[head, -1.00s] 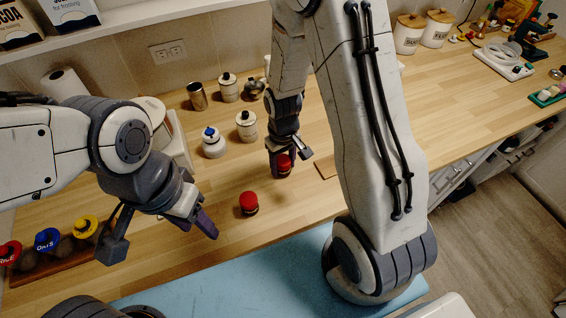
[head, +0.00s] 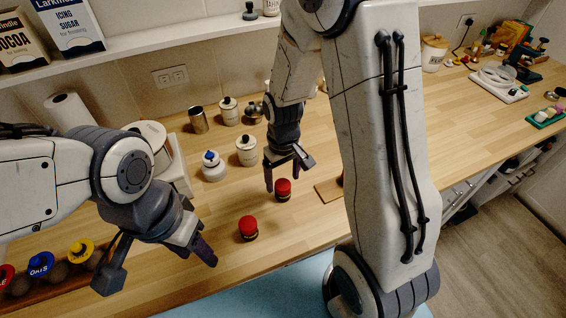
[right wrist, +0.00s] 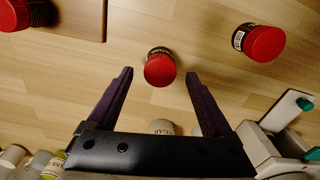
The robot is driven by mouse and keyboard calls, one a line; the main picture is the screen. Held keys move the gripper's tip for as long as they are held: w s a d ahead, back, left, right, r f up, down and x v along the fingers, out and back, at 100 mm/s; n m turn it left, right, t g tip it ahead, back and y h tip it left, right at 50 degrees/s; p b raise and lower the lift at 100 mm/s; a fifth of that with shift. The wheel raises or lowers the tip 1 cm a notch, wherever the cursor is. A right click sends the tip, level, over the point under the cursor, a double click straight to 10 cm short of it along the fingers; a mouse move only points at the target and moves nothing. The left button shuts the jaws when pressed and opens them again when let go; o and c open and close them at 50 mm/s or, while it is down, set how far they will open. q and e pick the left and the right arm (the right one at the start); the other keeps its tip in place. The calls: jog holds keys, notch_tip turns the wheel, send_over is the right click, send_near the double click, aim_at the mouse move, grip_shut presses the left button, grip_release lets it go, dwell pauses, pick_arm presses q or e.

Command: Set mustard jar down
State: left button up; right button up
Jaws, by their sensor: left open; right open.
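The mustard jar (head: 283,189), dark with a red lid, stands upright on the wooden counter. In the right wrist view the jar (right wrist: 160,68) lies around the gap between the fingertips, its label partly showing. My right gripper (head: 284,180) is open, its fingers pointing down beside and above the jar. In the right wrist view the open gripper (right wrist: 159,74) has no finger visibly touching the jar. My left gripper (head: 202,252) is open and empty above the counter's front left part.
A similar red-lidded jar (head: 248,229) stands nearer the front edge. Another (right wrist: 14,15) sits by a wooden board (head: 328,190), mostly hidden by my right arm in the head view.

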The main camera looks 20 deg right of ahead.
aim_at(283, 185)
notch_tip(283, 185, up, 7)
jog(key=shift+f, duration=0.1)
jog(key=s+a+r+n, duration=0.2)
jog(key=s+a, duration=0.4)
jog(key=s, duration=0.3)
jog(key=s+a+r+n+y, duration=0.1)
jog(key=s+a+r+n, duration=0.2)
jog(key=s+a, duration=0.3)
jog(key=s+r, duration=0.1)
jog(key=s, duration=0.2)
jog(key=shift+a, duration=0.25)
